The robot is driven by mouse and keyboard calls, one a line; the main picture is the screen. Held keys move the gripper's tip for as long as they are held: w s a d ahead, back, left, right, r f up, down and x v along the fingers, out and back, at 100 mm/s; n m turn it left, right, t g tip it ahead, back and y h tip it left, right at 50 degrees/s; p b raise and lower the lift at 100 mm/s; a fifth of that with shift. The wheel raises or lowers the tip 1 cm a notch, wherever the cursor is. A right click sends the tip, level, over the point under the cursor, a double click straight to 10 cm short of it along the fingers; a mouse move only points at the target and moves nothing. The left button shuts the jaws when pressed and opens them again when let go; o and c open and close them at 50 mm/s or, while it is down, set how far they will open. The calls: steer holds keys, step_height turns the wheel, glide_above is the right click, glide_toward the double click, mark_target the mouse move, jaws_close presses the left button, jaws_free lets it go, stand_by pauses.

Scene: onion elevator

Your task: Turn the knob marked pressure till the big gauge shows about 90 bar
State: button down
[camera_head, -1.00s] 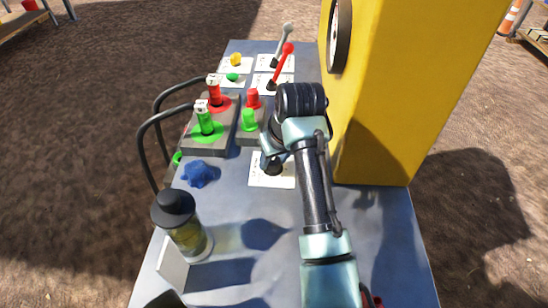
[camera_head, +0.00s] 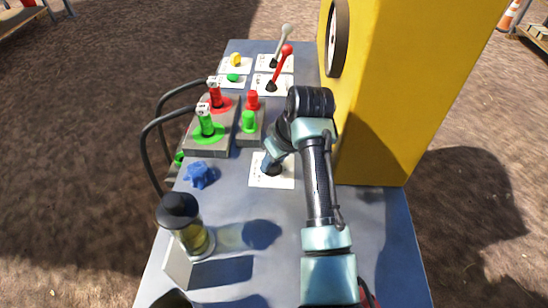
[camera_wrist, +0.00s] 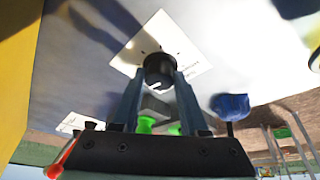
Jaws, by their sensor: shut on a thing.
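The black knob (camera_wrist: 159,72) stands on a white marked plate (camera_wrist: 188,52) in the wrist view. The lettering on the plate is too small to read. My gripper (camera_wrist: 160,82) is shut on the knob, one finger on each side of it. In the head view the plate (camera_head: 284,178) lies on the grey table, and my gripper (camera_head: 272,160) is over it, with the knob mostly hidden. The big gauge (camera_head: 337,38) is on the yellow housing (camera_head: 400,90). It is seen nearly edge-on, so its reading cannot be told.
A blue star-shaped knob (camera_head: 199,175) and a glass cylinder with a black cap (camera_head: 186,222) stand to the left. Red and green hose couplings (camera_head: 207,125) and two levers (camera_head: 280,65) stand farther back. The yellow housing is close on the right.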

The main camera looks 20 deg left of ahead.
steer(key=shift+c, duration=2.1)
jaws_free()
steer(key=shift+r, duration=0.1)
steer(key=p+v, duration=0.1)
steer(key=v, duration=1.2)
steer(key=w+r+m+t+y+p, duration=0.1)
steer(key=w+r+m+t+p, duration=0.15)
steer(key=r+t, duration=0.75)
steer(key=w+r+m+t+y+p, duration=0.1)
steer(key=r+m+t+p, duration=0.2)
steer(key=r, duration=1.5)
steer(key=s+d+r+m+t+h+p, duration=0.2)
steer(key=s+d+r+t, duration=0.2)
steer(key=s+r, duration=0.5)
steer(key=s+d+r+m+t+h+p, duration=0.3)
steer(key=s+r+t, duration=0.4)
steer(key=r, duration=0.8)
steer(key=shift+s+d+r+t+p, duration=0.35)
steer(key=shift+s+d, duration=0.25)
steer(key=shift+s, duration=0.35)
